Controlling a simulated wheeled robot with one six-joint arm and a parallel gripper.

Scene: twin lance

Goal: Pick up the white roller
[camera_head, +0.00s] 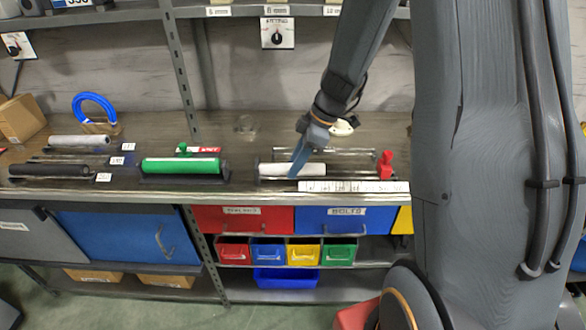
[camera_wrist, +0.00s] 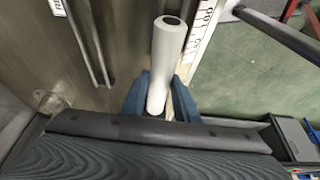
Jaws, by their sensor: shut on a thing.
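The white roller (camera_head: 283,169) lies lengthwise near the front edge of the workbench, by a white ruler strip. My gripper (camera_head: 299,160) reaches down on it from above, its blue fingers around the roller's middle. In the wrist view the white roller (camera_wrist: 166,62) stands out between the two blue fingers (camera_wrist: 160,98), which are shut on its sides. The near end of the roller is hidden behind the dark gripper body. I cannot tell whether the roller is lifted clear of its holder.
A green roller (camera_head: 181,166) lies to the left, with a black roller (camera_head: 48,169) and a grey roller (camera_head: 79,141) farther left. A red clamp-like piece (camera_head: 385,164) stands at right. The ruler strip (camera_head: 353,187) runs along the bench edge. Drawers and coloured bins (camera_head: 302,255) are below.

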